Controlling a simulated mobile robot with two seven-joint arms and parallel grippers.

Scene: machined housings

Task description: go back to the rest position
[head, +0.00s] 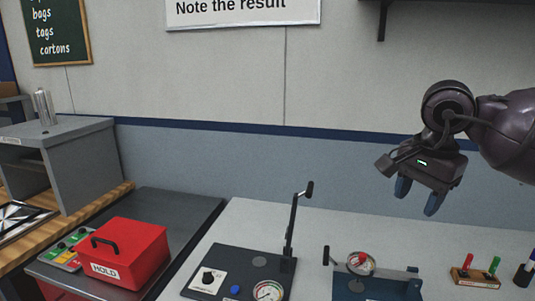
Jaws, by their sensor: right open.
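My right gripper (418,195) hangs at the right of the head view, raised above the pale bench and in front of the wall. Its two blue fingertips point down and stand apart, with nothing between them. My right arm comes in from the right edge. My left gripper is not in the head view.
On the pale bench (235,222) stand a dark lever fixture (232,263) with a gauge, a blue fixture (380,290), and a wooden pen holder (475,278). A red HOLD box (126,252) sits on a dark surface at left. Space around the raised gripper looks clear.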

